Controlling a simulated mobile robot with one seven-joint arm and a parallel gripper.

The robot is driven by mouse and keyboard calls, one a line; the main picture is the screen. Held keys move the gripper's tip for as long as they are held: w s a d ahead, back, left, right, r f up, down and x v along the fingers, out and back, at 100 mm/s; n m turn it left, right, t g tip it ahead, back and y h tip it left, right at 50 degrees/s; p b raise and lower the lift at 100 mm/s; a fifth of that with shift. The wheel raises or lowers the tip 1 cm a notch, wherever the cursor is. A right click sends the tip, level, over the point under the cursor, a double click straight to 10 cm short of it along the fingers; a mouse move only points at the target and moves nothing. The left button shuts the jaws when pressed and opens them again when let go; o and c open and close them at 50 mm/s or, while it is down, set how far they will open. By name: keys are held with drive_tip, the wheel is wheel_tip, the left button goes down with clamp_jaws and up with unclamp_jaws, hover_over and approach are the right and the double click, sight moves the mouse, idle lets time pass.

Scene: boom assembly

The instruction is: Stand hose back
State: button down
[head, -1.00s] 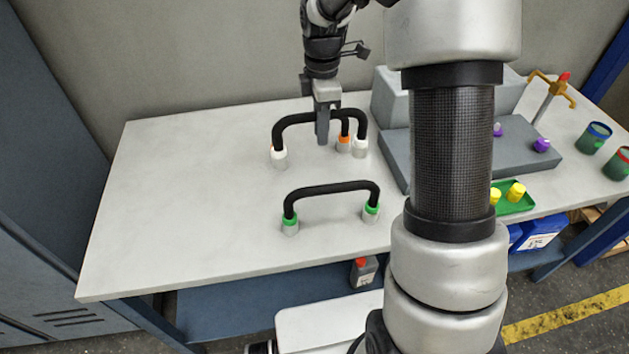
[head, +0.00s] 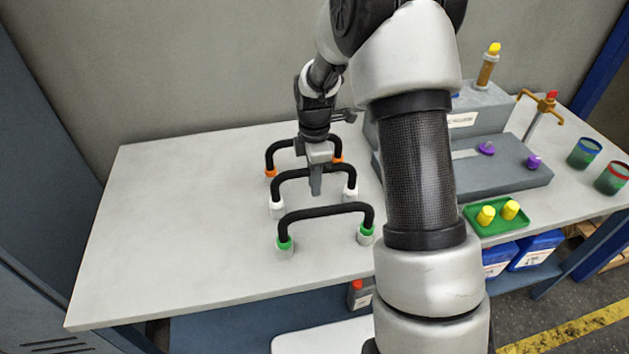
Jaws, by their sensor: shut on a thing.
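Three black U-shaped hoses stand on their end fittings, arches up, on the pale bench's left half in the head view. The orange-ended hose (head: 283,145) is at the back, the white-ended hose (head: 289,173) in the middle, and the green-ended hose (head: 322,211) in front. My gripper (head: 316,187) points down and is shut on the white-ended hose near the middle of its top bar. Its fingers hide that bit of bar. The white ends look at or very near the bench top; I cannot tell if they touch.
The bench (head: 170,225) is clear left of the hoses. To the right are a grey stepped block (head: 500,176), a green tray (head: 481,228) with yellow pieces, a brown T-handled post (head: 535,119) and two cups (head: 584,152). My arm hides part of the bench.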

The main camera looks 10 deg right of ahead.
drive_tip(key=shift+f, duration=0.15)
drive_tip(key=c, duration=1.6)
unclamp_jaws()
drive_tip(key=shift+c, duration=0.2)
